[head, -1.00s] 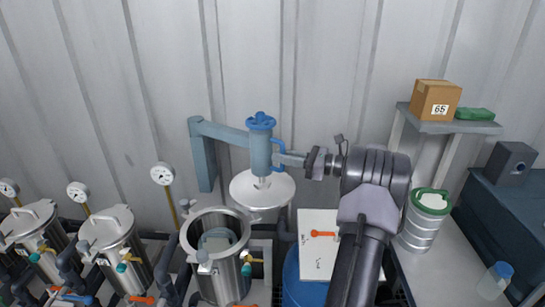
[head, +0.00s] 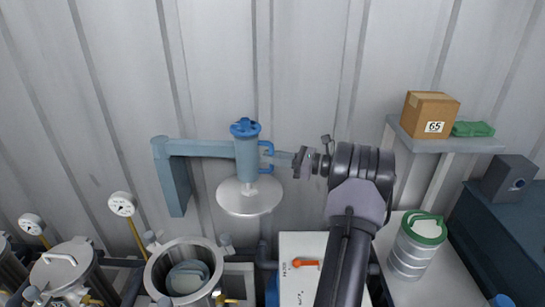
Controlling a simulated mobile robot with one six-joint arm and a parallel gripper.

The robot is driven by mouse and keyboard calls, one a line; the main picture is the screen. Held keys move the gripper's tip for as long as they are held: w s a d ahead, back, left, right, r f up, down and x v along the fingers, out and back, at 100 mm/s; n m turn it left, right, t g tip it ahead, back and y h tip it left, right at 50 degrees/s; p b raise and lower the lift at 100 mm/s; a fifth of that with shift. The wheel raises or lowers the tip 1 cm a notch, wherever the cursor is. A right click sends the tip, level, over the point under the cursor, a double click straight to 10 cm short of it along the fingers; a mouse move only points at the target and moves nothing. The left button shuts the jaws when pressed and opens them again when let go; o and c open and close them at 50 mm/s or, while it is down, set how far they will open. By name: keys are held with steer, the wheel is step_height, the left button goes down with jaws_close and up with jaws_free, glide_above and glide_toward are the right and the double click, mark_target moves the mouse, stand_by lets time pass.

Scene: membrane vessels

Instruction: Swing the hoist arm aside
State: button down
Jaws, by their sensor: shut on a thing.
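The hoist arm (head: 205,148) is a blue-grey beam reaching right from a bracket (head: 173,185) at the wall. At its end is an upright blue cylinder (head: 247,160) with a blue handwheel (head: 245,128) on top. A round white lid (head: 250,197) hangs under the cylinder. The open steel vessel (head: 160,286) stands below and left of the lid, with pale contents inside.
Other lidded vessels (head: 68,268) and gauges (head: 122,204) stand at the left. A white panel with an orange handle (head: 306,263) is below my arm. At right are a steel canister (head: 411,262) and a shelf (head: 455,143) with a box (head: 430,114). The corrugated wall is close behind.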

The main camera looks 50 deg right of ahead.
steer(key=c, duration=1.4)
jaws_free()
steer(key=shift+a, duration=0.1)
steer(key=p+v, duration=0.2)
steer(key=v, duration=1.5)
steer(key=shift+s, duration=0.15)
